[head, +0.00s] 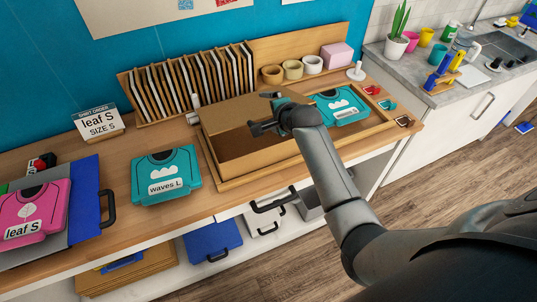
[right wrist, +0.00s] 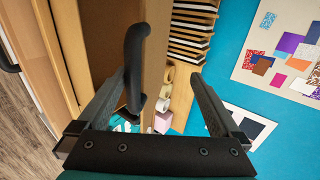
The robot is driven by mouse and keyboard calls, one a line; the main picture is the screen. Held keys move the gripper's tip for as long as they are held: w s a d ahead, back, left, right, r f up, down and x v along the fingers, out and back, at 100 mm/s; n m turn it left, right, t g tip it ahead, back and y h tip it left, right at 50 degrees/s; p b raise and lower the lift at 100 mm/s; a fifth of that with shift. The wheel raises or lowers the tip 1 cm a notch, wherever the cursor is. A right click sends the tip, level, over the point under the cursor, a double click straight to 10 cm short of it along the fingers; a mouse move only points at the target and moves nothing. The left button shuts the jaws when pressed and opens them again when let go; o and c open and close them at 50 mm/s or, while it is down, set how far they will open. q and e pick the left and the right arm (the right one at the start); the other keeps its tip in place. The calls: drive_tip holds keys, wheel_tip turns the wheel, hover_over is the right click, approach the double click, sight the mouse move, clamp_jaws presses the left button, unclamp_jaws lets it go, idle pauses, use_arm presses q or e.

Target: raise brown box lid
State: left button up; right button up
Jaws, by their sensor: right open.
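The brown box (head: 232,146) stands in a shallow wooden tray on the counter. I see into its brown inside from above. A lighter brown panel (head: 228,113) is at its back; I cannot tell whether this is the lid or a wall. My right gripper (head: 262,112) is open over the right part of the box, and my forearm hides that end. In the right wrist view, brown cardboard (right wrist: 103,35) shows beside the open fingers, with nothing clearly held between them. I cannot tell whether a finger touches the box. My left gripper is not in view.
A rack of upright panels (head: 190,85) and several rolls (head: 293,69) stand behind. A pink packet (head: 35,212) lies far left.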

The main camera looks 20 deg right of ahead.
drive_tip(key=w+r, duration=0.8)
drive_tip(key=r, duration=0.2)
drive_tip(key=shift+w, duration=0.35)
idle(1.0)
drive_tip(key=shift+r, duration=0.1)
idle(0.4)
drive_tip(key=v, duration=0.9)
idle(0.6)
